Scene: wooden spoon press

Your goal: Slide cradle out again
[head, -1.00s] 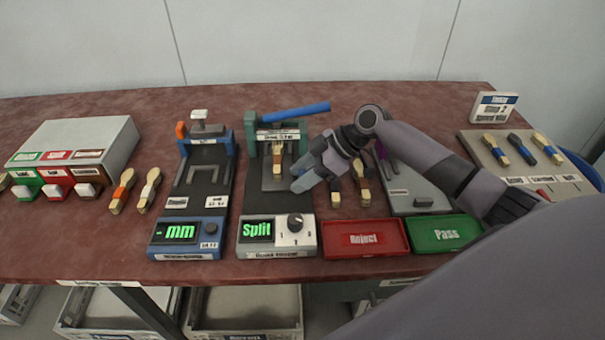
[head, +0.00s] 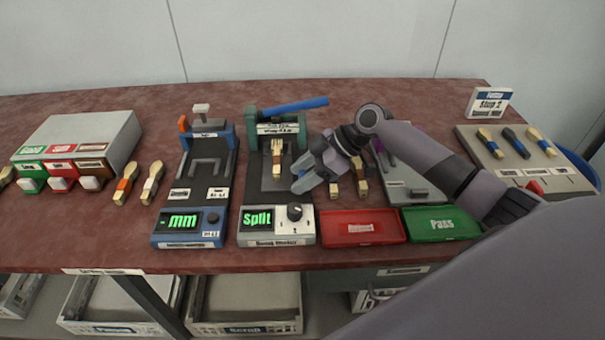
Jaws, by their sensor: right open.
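The press (head: 254,143) has a dark green frame, a blue lever (head: 295,106) pointing right and a dark bed. Its front panel reads "Split" (head: 257,220). A wooden spoon (head: 277,162) with a dark band lies in the cradle (head: 268,183), in front of the press head. My right gripper (head: 302,184) is open just right of the cradle, with its fingertips low near the cradle's right edge. I cannot tell whether they touch it. The fingers hide part of that edge. My left gripper is not in view.
A blue gauge (head: 186,228) stands left of the press. A red Reject tray (head: 360,228) and a green Pass tray (head: 440,224) lie at the front right. Two spoons (head: 361,184) lie just right of my gripper. More spoons lie at the left and on the right board (head: 500,170).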

